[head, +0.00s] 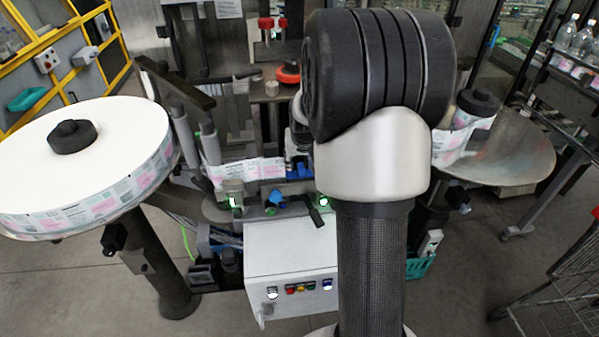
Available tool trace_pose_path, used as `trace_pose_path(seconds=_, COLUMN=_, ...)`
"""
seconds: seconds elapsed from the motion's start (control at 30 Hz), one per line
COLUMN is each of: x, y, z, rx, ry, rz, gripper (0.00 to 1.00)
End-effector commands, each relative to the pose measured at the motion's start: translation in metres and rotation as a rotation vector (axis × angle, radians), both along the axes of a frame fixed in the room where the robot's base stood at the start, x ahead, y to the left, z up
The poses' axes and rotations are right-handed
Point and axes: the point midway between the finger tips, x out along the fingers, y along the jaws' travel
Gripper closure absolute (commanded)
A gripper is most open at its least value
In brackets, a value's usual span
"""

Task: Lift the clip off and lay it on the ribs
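I cannot single out the clip for certain. A small blue piece (275,198) sits on the middle of the labeller, below the label strip (250,171). Another blue piece (298,170) shows just left of my arm, partly hidden by it. A dark lever-like part (313,211) slants beside a green-lit knob. I cannot make out the ribs. My own arm fills the centre right and covers part of the machine. My gripper does not show, so its place relative to the clip is hidden.
A large white label reel (100,125) stands at left, with a black hub (71,137). A round metal plate (520,150) with a smaller roll (460,125) is at right. A white control box (290,262) stands below the machine. A wire cart (560,300) is at lower right.

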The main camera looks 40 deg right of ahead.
Motion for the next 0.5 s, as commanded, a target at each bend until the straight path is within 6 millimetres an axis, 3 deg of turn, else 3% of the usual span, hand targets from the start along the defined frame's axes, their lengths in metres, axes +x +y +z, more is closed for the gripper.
trace_pose_path(seconds=0.5, x=0.019, y=-0.020, z=-0.047, rx=-0.001, ry=-0.001, rz=0.000, gripper=0.60)
